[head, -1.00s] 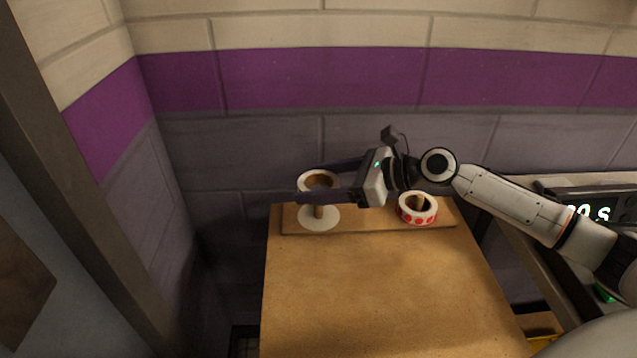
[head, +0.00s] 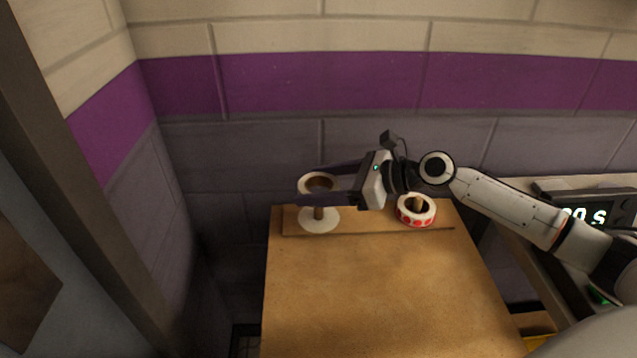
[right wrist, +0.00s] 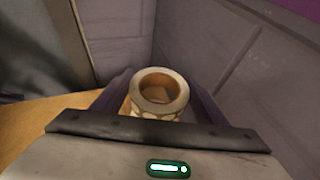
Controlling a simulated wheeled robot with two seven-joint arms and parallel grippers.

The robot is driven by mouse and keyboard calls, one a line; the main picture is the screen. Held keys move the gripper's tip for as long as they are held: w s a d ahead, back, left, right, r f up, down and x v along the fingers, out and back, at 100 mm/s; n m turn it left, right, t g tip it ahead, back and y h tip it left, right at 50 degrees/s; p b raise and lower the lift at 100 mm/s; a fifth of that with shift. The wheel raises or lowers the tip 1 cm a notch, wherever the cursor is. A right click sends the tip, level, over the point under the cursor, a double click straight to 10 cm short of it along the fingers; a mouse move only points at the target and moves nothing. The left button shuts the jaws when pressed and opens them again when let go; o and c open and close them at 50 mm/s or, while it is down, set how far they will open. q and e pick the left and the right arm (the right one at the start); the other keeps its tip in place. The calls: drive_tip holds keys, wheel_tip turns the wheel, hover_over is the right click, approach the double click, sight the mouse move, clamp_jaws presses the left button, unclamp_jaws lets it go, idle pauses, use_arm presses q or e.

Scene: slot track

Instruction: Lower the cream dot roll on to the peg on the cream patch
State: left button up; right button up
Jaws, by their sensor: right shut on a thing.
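The cream dot roll (head: 305,186) is between the fingers of my right gripper (head: 322,187), which is shut on it. In the right wrist view the roll (right wrist: 160,88) sits upright between the two fingers, its hole facing up. In the head view the peg (head: 318,213) stands below the roll on the round cream patch (head: 307,223). The roll appears above the patch, with a gap and part of the peg showing beneath it. The peg's top is not clearly seen, so I cannot tell whether it is inside the hole. My left gripper is out of view.
A white roll with red dots (head: 416,213) sits around another peg at the right of the wooden base board (head: 370,227). The front of the wooden table (head: 375,290) is clear. A device with a lit display (head: 585,215) stands at the far right. A brick wall is behind.

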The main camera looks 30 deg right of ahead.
drive_tip(key=shift+f, duration=0.4)
drive_tip(key=shift+f+b, duration=0.55)
drive_tip(key=shift+f, duration=1.05)
drive_tip(key=shift+f, duration=0.4)
drive_tip(key=shift+f, duration=0.35)
drive_tip(key=shift+f, duration=0.55)
drive_tip(key=o, duration=1.1)
drive_tip(key=shift+o, duration=0.2)
